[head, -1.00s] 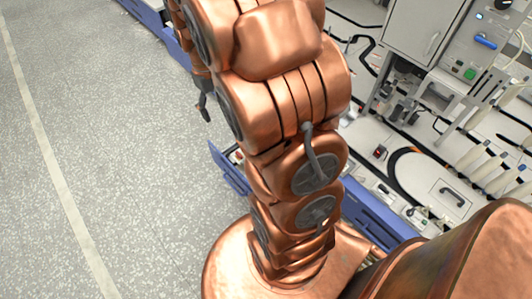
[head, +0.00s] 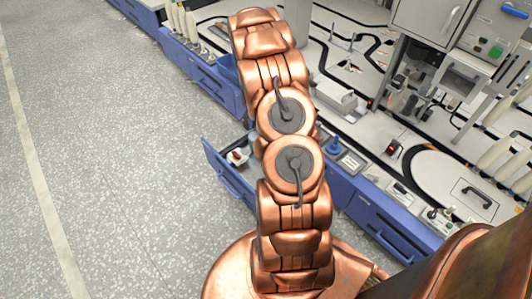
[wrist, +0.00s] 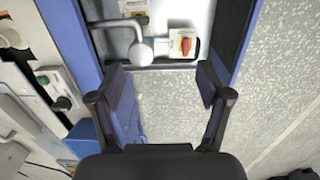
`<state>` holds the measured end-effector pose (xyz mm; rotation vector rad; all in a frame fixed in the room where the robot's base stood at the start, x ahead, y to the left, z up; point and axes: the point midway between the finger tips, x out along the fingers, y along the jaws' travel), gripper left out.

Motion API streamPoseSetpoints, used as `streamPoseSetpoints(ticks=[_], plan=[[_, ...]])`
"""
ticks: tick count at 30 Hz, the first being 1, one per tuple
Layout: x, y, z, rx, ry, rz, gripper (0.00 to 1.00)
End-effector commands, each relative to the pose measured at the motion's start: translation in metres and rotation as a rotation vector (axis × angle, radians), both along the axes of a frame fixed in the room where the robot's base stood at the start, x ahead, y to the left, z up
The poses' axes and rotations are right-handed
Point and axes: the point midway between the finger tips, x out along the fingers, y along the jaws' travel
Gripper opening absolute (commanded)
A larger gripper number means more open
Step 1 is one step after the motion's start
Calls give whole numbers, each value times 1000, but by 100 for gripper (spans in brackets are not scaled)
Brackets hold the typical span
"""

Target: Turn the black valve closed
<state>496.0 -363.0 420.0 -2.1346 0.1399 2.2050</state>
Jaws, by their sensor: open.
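I cannot pick out the black valve with certainty. A small black knob-like part (wrist: 62,103) shows at the left in the wrist view, beside a green piece; it is too small to name. In the head view a black handle (head: 476,194) sits on the pale bench top at the right. My gripper (wrist: 163,82) is open and empty in the wrist view, above the front edge of an open drawer. In the head view my arm hides the gripper.
The open blue drawer (head: 226,178) juts over the floor and holds a red item (wrist: 185,43) on a white base. A red-and-black switch (head: 392,149) and a cabinet (head: 427,20) stand on the bench. The grey floor (head: 110,160) at left is clear.

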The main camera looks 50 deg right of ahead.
Motion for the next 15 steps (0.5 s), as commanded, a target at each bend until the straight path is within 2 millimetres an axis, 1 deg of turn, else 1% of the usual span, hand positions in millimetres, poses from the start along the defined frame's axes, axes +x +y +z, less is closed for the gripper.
streamPoseSetpoints(ticks=[1,3,6,10,12,15], plan=[[-2,-9,-32,6,0,-3,77],[-4,-21,-58,9,-5,-3,77],[-5,-35,-89,11,-16,-1,77],[-7,-46,-117,14,-26,1,77],[-7,-50,-126,14,-30,2,77],[-8,-53,-131,13,-33,2,77]])
